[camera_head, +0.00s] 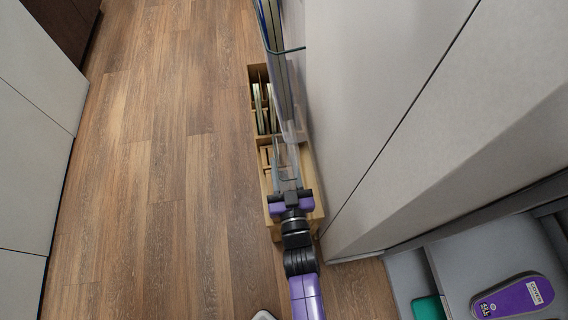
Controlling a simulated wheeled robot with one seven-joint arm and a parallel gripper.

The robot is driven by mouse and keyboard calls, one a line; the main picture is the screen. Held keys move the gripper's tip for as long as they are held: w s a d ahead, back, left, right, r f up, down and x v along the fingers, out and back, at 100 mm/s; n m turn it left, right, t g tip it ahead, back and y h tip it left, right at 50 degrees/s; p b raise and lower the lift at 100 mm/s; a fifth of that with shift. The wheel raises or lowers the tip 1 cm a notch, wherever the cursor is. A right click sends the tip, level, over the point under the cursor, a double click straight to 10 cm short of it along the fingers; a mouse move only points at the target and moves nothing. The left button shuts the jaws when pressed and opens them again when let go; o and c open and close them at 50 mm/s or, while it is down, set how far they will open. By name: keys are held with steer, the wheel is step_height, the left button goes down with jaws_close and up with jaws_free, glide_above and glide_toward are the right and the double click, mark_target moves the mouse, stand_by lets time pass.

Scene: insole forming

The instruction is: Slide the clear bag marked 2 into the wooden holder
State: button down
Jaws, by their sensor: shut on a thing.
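The wooden holder (309,160) is a long, light-coloured box with slots, low down beside the white cabinet. Several thin upright items show in its far slots. My gripper (291,190), purple and black, is above the near part of the holder. It is shut on what looks like the clear bag (290,158), a see-through sheet that reaches away from the jaws over the holder. I cannot read a mark 2 on it. Whether its lower edge is inside a slot or above it I cannot tell. The bag's outline blurs against the wood behind it.
A white cabinet (385,90) stands close along the right of the holder. Tall clear and blue-edged sheets (272,25) rise at its far end. A purple insole (517,297) with a label and a green item (428,308) lie at lower right. The wooden floor (165,170) at left is clear.

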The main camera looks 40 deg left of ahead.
steer(key=shift+f+b, duration=2.3)
steer(key=shift+f, duration=0.45)
steer(key=c, duration=0.8)
jaws_free()
steer(key=p+v, duration=0.2)
steer(key=v, duration=0.6)
